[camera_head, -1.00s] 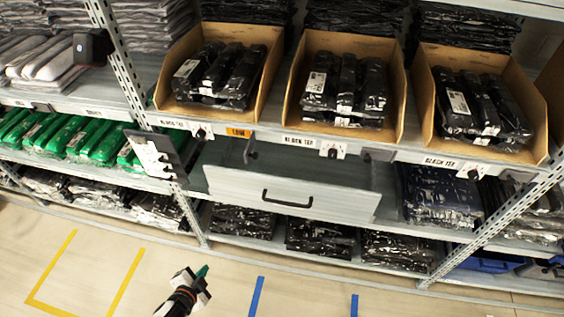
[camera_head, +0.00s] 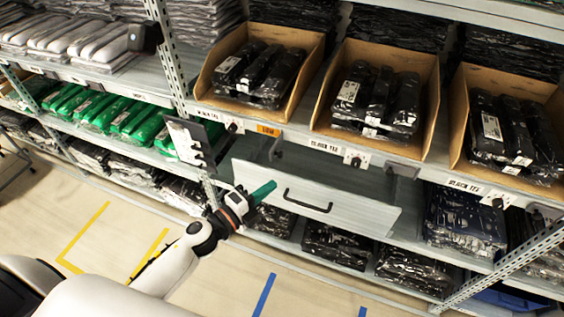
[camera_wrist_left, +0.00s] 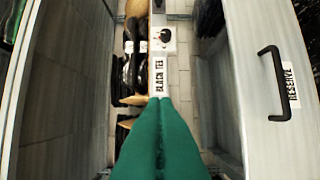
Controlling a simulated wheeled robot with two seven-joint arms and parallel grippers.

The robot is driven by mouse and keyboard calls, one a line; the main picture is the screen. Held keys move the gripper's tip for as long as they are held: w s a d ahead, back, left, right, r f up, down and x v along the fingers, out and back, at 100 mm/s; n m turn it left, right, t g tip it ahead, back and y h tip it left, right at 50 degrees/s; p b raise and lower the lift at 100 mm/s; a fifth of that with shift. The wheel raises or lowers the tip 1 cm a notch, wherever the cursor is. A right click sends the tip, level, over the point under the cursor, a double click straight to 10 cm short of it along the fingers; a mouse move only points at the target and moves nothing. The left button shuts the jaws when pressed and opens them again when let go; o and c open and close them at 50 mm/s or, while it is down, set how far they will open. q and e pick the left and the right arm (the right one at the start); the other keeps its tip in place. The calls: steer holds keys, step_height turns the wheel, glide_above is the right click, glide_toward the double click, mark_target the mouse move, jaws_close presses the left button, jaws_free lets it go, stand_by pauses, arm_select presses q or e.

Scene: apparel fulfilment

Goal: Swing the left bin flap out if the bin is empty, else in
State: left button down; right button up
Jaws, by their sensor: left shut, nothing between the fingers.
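The left cardboard bin (camera_head: 306,66) stands on the upper shelf and holds several black wrapped packs (camera_head: 258,75). My left gripper (camera_head: 265,191) has green fingers that are shut and empty. In the head view it overlaps the left end of the light grey drawer front, below the tab. In the left wrist view the shut fingers (camera_wrist_left: 160,135) point towards a BLACK TEE label (camera_wrist_left: 159,77). My right gripper is out of view.
The grey drawer front (camera_head: 370,212) with its black handle (camera_head: 308,203) stands out from the shelf; it also shows close on the right in the left wrist view (camera_wrist_left: 245,110). Two more filled bins stand to the right.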

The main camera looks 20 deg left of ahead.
arm_select(q)
steer(key=w+p, duration=0.3)
steer(key=w, duration=0.6)
steer(key=shift+w+d, duration=0.15)
stand_by(0.4)
